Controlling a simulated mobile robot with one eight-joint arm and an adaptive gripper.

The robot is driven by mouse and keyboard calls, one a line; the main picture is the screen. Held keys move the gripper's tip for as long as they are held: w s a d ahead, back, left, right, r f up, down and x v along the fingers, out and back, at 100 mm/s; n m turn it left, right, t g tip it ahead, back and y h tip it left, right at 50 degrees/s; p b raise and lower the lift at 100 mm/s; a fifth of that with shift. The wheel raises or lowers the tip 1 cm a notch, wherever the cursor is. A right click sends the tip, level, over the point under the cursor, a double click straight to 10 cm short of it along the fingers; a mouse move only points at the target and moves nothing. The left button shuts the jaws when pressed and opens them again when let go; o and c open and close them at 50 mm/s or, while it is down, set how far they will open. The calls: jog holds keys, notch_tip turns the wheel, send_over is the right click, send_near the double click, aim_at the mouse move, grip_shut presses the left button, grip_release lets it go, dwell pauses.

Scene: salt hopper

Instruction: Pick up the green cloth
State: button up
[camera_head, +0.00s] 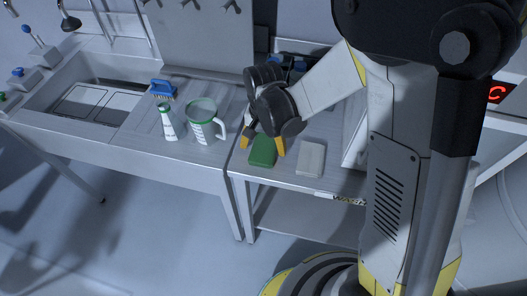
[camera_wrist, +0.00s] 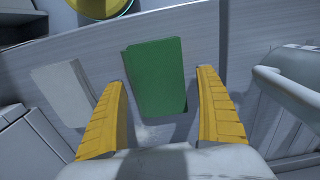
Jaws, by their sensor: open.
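The green cloth (camera_head: 263,151) is a folded rectangular pad lying flat on the metal table near its front edge. In the wrist view the green cloth (camera_wrist: 156,76) lies ahead of and between the two yellow fingers. My gripper (camera_head: 263,145) is above the cloth, fingers pointing down. In the wrist view my gripper (camera_wrist: 165,85) is open, one finger on each side of the cloth, with gaps visible. I cannot tell the exact height of the fingertips above the table.
A white-grey folded cloth (camera_head: 310,159) lies right beside the green one. A measuring jug (camera_head: 203,122), a white bottle (camera_head: 168,122) and a blue brush (camera_head: 162,90) stand to the left. A sink (camera_head: 95,103) is farther left. The table's front edge is close.

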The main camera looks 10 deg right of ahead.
aim_at(268, 149)
jog(key=shift+f, duration=0.45)
jog(key=shift+r, duration=0.1)
jog(key=c, duration=1.1)
jog(key=shift+o, duration=0.2)
jog(key=shift+r+p, duration=0.3)
jog(key=shift+r, duration=0.25)
jog(key=r, duration=0.1)
jog(key=r+p, duration=0.1)
jog(key=d+r, duration=0.1)
jog(key=r, duration=0.1)
jog(key=shift+s+d+p, duration=0.1)
jog(key=shift+s+p, duration=0.2)
jog(key=shift+p, duration=0.05)
jog(key=s+d+r+p, duration=0.2)
jog(key=s+d+r, duration=0.3)
jog(key=d, duration=0.4)
jog(key=shift+r, duration=0.45)
